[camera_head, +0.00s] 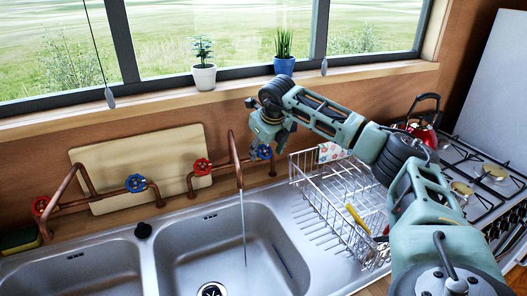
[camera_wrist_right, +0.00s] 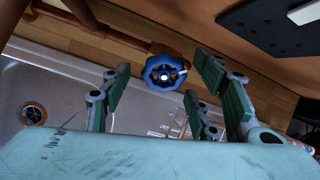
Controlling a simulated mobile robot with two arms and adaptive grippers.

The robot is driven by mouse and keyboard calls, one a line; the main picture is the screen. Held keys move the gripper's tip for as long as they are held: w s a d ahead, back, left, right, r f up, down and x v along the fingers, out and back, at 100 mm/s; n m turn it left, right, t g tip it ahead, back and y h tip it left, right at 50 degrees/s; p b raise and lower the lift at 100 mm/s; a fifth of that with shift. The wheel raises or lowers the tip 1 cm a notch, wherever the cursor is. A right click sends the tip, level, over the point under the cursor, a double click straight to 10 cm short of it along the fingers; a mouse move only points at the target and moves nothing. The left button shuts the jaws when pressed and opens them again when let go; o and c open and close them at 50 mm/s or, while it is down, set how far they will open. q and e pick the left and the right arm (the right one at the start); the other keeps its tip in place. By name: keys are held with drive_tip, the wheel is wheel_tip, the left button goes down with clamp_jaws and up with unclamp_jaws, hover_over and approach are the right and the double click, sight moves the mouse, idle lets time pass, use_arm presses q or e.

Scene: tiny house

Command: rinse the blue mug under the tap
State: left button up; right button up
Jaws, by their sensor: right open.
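The copper tap (camera_head: 235,160) stands over the right sink basin (camera_head: 283,240), and a thin stream of water (camera_head: 243,225) runs from it. A blue valve wheel (camera_head: 263,152) sits on the pipe to the right of the tap. My right gripper (camera_head: 270,138) is at this wheel, pointing down. In the right wrist view the blue wheel (camera_wrist_right: 165,72) shows between and just beyond the open fingers (camera_wrist_right: 158,84); I cannot tell whether they touch it. I see no blue mug in either view. My left gripper is out of view.
Red valves (camera_head: 202,167) and another blue valve (camera_head: 135,183) sit on the pipes. A wire dish rack (camera_head: 335,205) stands right of the sink, below my right arm. A red kettle (camera_head: 421,130) is on the stove (camera_head: 483,205). Potted plants (camera_head: 204,77) stand on the sill.

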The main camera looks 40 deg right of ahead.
drive_tip(key=v, duration=1)
drive_tip(key=shift+r, duration=0.25)
drive_tip(key=shift+s+a, duration=0.1)
drive_tip(key=shift+s, duration=0.05)
